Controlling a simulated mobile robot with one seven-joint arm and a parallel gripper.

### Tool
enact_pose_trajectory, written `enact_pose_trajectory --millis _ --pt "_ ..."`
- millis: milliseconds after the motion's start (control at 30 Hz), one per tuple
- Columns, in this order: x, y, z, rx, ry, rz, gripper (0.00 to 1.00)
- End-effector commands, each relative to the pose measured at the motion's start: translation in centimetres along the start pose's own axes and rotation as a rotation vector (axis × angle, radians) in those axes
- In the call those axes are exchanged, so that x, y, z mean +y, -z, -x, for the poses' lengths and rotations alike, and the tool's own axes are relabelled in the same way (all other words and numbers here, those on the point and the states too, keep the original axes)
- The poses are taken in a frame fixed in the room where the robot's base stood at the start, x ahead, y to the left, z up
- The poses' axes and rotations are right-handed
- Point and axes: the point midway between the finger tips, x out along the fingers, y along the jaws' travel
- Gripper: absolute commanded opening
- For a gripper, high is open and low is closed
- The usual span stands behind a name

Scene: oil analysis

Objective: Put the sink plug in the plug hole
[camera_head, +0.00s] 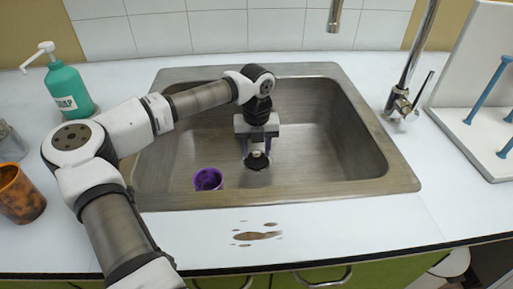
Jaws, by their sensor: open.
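The steel sink (330,155) is in the middle of the camera_head view. My gripper (257,151) points down into it, with its purple fingers open and apart. The plug hole (258,167) is in the sink floor directly below the fingers, and only part of its rim shows. A small pale and dark piece (257,158), which looks like the sink plug, is between the fingers at the hole. I cannot tell whether it is seated in the hole or just above it. My wrist hides part of this area.
A purple cup-like object (208,179) is on the sink floor at the front left. The tap (402,95) is at the right, and a white rack (485,90) with blue pegs is beyond it. A green soap bottle (69,90) and brown cup (20,194) are left. Brown spots (257,236) mark the front counter.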

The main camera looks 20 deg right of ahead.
Motion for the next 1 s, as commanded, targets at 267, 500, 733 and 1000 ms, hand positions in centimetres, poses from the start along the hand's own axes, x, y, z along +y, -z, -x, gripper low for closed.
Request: enact_pose_trajectory --millis 267,500,733,1000 --pt "0.0 -0.1 4.0 -0.004 -0.002 0.0 0.43" --pt "0.0 -0.1 9.2 -0.003 -0.002 0.002 0.43" --pt "0.1 -0.1 11.9 -0.001 -0.001 0.001 0.43" --pt "0.0 0.0 12.3 0.0 0.0 0.0 0.43"
